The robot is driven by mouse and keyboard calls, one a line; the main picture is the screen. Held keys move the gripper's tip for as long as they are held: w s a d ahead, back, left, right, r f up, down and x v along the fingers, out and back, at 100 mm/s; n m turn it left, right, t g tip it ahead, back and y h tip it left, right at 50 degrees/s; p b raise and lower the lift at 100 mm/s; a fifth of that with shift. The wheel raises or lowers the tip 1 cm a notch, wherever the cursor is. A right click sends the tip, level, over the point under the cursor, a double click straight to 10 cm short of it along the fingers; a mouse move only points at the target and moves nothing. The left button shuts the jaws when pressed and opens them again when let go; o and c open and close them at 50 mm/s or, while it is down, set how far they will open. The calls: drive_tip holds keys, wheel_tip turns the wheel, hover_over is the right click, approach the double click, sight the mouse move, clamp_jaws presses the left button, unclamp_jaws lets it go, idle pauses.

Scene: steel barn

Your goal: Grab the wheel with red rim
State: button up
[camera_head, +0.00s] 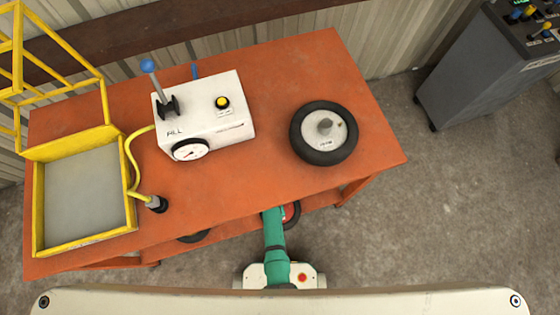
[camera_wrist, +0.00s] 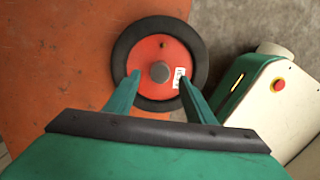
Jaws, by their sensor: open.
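The wheel with the red rim (camera_wrist: 152,52) has a black tyre and a grey central hub (camera_wrist: 160,72). In the wrist view it lies flat below my gripper, near the orange surface's edge. In the head view only a slice of it (camera_head: 291,214) shows beside my green arm, below the front edge of the tabletop. My gripper (camera_wrist: 160,78) is open, with one fingertip on each side of the hub in the picture. I cannot tell whether the fingers touch the wheel. The fingertips are hidden in the head view.
On the orange tabletop (camera_head: 260,75) lie a white-rimmed wheel (camera_head: 325,132), a white control box (camera_head: 228,118) with a lever, and a yellow-edged tray (camera_head: 88,243). Another dark wheel (camera_head: 193,237) shows partly below the tabletop. A grey console (camera_head: 470,75) stands at right.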

drive_tip(key=shift+d+f, duration=0.2)
drive_tip(key=shift+f, duration=1.85)
clamp_jaws()
drive_tip(key=shift+w, duration=0.15)
